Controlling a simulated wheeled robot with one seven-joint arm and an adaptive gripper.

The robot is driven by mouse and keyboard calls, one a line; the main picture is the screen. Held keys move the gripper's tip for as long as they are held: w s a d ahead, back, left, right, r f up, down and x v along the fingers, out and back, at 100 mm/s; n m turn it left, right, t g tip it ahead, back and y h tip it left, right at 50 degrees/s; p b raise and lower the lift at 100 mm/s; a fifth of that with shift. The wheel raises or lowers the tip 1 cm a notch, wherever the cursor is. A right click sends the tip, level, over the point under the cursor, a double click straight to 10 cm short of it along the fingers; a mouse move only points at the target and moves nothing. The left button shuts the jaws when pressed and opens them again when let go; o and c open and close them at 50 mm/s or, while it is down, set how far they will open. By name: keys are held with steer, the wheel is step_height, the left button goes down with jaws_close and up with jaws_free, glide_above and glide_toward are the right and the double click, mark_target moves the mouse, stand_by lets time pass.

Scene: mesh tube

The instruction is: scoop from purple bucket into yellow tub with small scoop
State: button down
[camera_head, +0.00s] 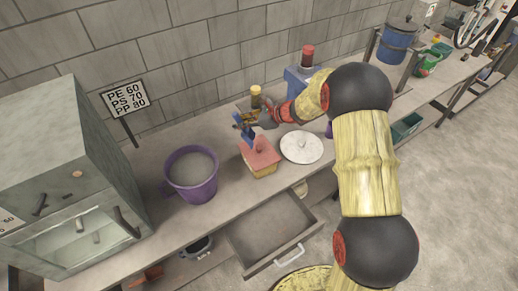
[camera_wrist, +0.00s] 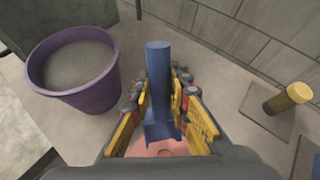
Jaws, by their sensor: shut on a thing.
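A purple bucket (camera_head: 191,180) stands on the bench, filled with grey material. It is at upper left in the wrist view (camera_wrist: 95,97). My gripper (camera_head: 247,121) is to the right of the bucket and above bench level. It is shut on a blue scoop (camera_wrist: 158,60), whose long blue part lies between the yellow fingers. The scoop's size and any contents cannot be judged.
An open drawer (camera_head: 272,232) juts from the bench front. A yellow-topped post (camera_wrist: 288,97) stands by the wall. A grey cabinet (camera_head: 60,160) is at left.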

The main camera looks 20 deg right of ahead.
steer(key=w+a+f+g+h+p, duration=0.2)
steer(key=a+f+h+p, duration=0.3)
steer(key=p, duration=0.5)
steer(key=w+a+f+n+g+h+p, duration=0.1)
steer(key=w+a+f+h+p, duration=0.3)
steer(key=a+p, duration=0.5)
steer(key=shift+a+f+g+h+p, duration=0.2)
steer(key=shift+f+g+h+p, duration=0.15)
steer(key=shift+g+h+p, duration=0.35)
stand_by(1.4)
steer(key=shift+a+b, duration=0.15)
steer(key=shift+b, duration=0.2)
steer(key=shift+r, duration=0.15)
